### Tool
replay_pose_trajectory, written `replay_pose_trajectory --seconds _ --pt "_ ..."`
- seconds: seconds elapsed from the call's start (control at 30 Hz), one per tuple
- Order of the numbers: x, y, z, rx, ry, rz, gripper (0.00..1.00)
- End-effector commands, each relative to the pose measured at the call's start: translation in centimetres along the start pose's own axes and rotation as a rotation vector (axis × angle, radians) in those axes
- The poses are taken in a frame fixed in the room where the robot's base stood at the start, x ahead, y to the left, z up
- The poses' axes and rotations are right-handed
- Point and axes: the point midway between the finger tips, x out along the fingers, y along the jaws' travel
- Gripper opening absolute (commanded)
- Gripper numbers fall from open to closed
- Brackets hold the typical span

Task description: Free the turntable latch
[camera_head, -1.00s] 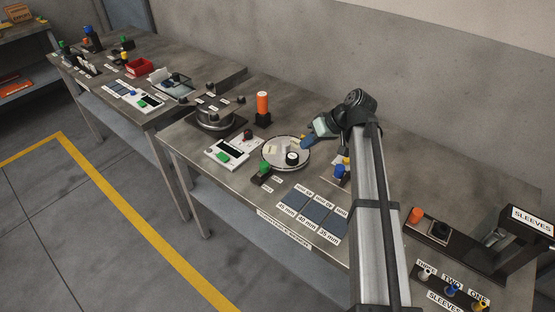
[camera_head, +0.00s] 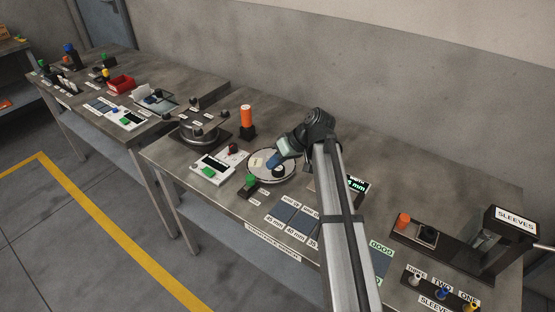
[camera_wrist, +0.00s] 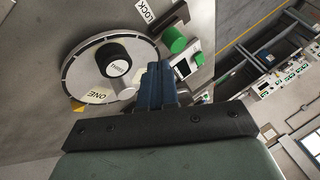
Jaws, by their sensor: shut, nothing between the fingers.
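The turntable is a pale round disc (camera_head: 259,173) on the near bench, with a black knob (camera_head: 279,170) on it. In the wrist view the disc (camera_wrist: 84,68) shows a "ONE" label and the black knob (camera_wrist: 113,60). The latch has a green knob (camera_head: 250,179) on a dark base at the disc's front edge. It also shows as a green cylinder (camera_wrist: 173,40) near a "LOCK" label (camera_wrist: 146,12). My gripper (camera_head: 273,163) is over the disc, shut and empty, with blue fingers (camera_wrist: 158,84). It appears apart from the latch. Whether it touches the disc is unclear.
A white panel with a green button (camera_head: 208,173) stands left of the latch. An orange cylinder (camera_head: 246,116) stands behind the disc. Dark marked pads (camera_head: 283,212) lie in front. A sleeves dispenser (camera_head: 505,240) is at the right.

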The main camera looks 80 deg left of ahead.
Motion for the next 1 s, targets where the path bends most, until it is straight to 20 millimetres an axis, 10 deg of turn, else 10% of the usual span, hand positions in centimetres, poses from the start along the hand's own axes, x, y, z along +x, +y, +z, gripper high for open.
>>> replay_pose_trajectory --seconds 0.4,1.0 --pt "5.5 0.0 0.0 0.000 -0.001 0.000 0.00" --pt "6.3 -0.6 0.3 0.000 0.000 0.000 0.00"
